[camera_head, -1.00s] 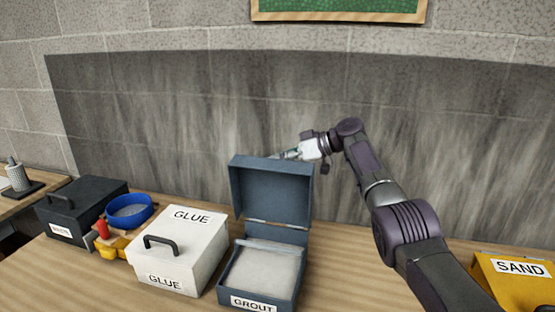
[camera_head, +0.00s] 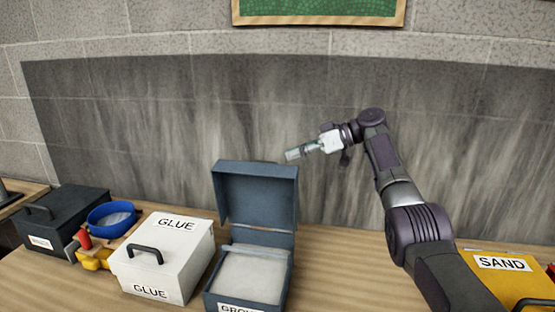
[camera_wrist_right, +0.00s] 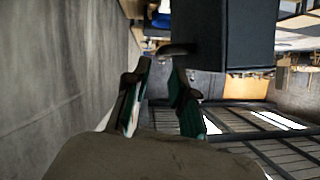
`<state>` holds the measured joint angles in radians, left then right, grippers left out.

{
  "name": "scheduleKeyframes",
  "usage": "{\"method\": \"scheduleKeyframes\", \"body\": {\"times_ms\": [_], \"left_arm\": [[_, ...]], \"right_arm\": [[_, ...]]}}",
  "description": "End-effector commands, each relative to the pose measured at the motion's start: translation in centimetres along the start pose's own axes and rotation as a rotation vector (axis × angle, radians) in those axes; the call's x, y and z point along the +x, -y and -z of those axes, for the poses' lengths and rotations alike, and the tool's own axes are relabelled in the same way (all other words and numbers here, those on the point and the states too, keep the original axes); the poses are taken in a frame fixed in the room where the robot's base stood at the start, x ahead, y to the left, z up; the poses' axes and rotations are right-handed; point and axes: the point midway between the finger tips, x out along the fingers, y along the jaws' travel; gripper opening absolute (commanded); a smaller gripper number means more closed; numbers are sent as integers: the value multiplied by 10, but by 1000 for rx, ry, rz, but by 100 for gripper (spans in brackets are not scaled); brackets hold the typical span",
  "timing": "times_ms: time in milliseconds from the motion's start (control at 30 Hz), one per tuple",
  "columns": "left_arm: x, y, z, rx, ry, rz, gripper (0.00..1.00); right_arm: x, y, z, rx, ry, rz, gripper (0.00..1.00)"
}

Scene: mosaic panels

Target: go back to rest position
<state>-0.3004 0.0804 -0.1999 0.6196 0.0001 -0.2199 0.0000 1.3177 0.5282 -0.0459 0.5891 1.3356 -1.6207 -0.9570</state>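My right gripper (camera_head: 293,154) is raised in front of the grey wall, above and to the right of the open lid of the grey-blue GROUT box (camera_head: 212,290). It points left and touches nothing. In the right wrist view my right gripper (camera_wrist_right: 162,68) shows two dark and green fingers with a gap between them and nothing held. A dark box part with a handle (camera_wrist_right: 235,40) lies just beyond the fingertips there. My left gripper is in neither view.
On the wooden bench (camera_head: 340,275) stand a closed white GLUE box (camera_head: 165,255), a blue round container (camera_head: 112,215) and a closed black box (camera_head: 65,220). A yellow SAND box (camera_head: 510,275) is at the right, partly behind my arm. Bench between GROUT and SAND is clear.

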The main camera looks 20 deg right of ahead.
Motion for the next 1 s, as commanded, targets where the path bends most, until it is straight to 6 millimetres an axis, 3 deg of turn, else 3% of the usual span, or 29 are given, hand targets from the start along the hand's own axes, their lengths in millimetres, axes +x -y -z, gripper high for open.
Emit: {"method": "scheduleKeyframes", "body": {"times_ms": [200,733,1000], "left_arm": [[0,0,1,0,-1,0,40],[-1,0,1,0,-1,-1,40],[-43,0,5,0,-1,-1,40]], "right_arm": [[-19,0,0,0,0,0,25],[-20,0,1,1,0,1,25],[-37,9,38,0,0,1,25]]}}
